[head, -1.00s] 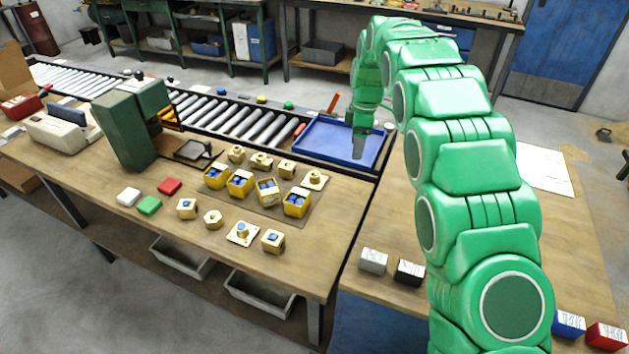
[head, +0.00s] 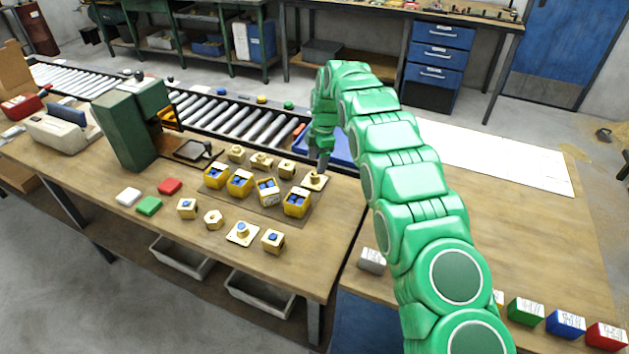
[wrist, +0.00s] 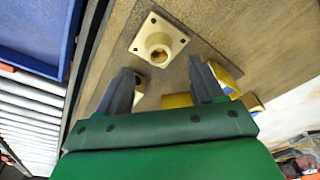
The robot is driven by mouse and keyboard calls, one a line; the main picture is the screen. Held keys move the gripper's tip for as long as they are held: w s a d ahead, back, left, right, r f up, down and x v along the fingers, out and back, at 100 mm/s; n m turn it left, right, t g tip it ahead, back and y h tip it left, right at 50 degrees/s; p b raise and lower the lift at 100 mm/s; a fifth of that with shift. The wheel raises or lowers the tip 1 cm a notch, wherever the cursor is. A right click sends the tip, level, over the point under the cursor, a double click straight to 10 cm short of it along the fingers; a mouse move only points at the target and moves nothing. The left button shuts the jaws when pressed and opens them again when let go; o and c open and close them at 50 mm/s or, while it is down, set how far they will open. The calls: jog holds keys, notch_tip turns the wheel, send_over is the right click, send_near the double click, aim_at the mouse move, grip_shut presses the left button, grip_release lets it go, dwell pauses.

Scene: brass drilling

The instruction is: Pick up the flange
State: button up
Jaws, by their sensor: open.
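A brass-coloured flange (head: 314,181), a square plate with a round hub, lies at the right end of the back row of parts on the wooden bench. In the wrist view the flange (wrist: 158,40) shows its corner holes and open bore, just beyond my fingertips. My gripper (head: 322,168) is over the bench close to this flange. In the wrist view my gripper (wrist: 158,70) is open, with nothing between its fingers.
A blue tray (head: 343,150) is behind my arm, beside the roller conveyor (head: 235,120). A green machine (head: 125,130) stands at left.

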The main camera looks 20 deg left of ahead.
aim_at(315, 174)
jog(key=shift+s+a+f, duration=0.15)
jog(key=shift+f, duration=1.25)
jog(key=shift+s+a+f, duration=0.1)
jog(key=shift+a+f, duration=0.05)
jog(key=shift+f, duration=1.25)
grip_shut()
